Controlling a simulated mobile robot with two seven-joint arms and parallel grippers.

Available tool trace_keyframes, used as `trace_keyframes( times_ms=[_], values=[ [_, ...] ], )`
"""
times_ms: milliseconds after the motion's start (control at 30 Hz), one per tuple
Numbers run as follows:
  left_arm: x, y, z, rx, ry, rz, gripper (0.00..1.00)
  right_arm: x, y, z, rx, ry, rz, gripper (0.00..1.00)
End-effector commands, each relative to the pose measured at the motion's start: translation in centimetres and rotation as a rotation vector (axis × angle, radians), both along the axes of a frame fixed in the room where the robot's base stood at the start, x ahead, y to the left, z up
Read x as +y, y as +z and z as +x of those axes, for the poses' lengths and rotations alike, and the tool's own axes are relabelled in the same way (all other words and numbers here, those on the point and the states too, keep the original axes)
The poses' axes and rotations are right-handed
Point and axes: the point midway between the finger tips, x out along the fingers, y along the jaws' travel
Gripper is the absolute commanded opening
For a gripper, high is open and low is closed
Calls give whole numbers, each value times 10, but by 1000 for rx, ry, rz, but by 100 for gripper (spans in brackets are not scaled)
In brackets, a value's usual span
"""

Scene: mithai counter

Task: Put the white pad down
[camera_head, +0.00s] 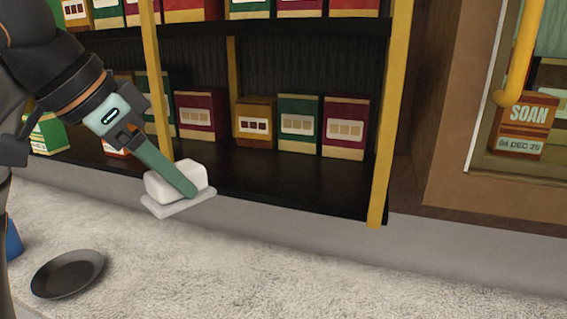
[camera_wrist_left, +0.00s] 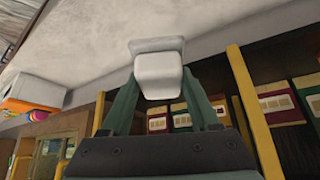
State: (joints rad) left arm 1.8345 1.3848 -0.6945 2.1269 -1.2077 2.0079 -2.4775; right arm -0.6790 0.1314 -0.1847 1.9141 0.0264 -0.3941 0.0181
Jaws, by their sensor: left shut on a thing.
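My left gripper (camera_head: 188,180) comes in from the left with its green fingers shut on the white pad (camera_head: 160,188). In the left wrist view the pad (camera_wrist_left: 158,76) sits between the two fingers (camera_wrist_left: 160,95). My right gripper is not in view.
A black shelf (camera_head: 290,185) with yellow posts holds several sweet boxes (camera_head: 300,125). A dark round pan (camera_head: 67,273) lies on the speckled floor (camera_head: 300,285) at lower left, near a blue object (camera_head: 13,240). A wood-framed glass case (camera_head: 450,150) stands at right. The floor at centre is clear.

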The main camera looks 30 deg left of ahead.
Motion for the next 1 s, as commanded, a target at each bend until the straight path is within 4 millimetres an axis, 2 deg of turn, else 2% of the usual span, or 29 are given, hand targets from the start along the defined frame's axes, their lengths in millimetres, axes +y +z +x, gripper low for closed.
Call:
trace_keyframes(
  times_ms=[167,367,600,700,1000],
  values=[
    [-3,-2,11,7,-6,1,1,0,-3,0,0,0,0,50],
    [-14,-3,60,11,-8,-1,1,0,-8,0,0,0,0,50],
    [-26,-2,122,10,-6,-1,1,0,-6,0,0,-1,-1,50],
    [-30,-1,142,8,-5,-1,1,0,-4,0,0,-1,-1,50],
    [-35,0,172,7,-2,-1,1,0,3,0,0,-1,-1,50]
  ],
)
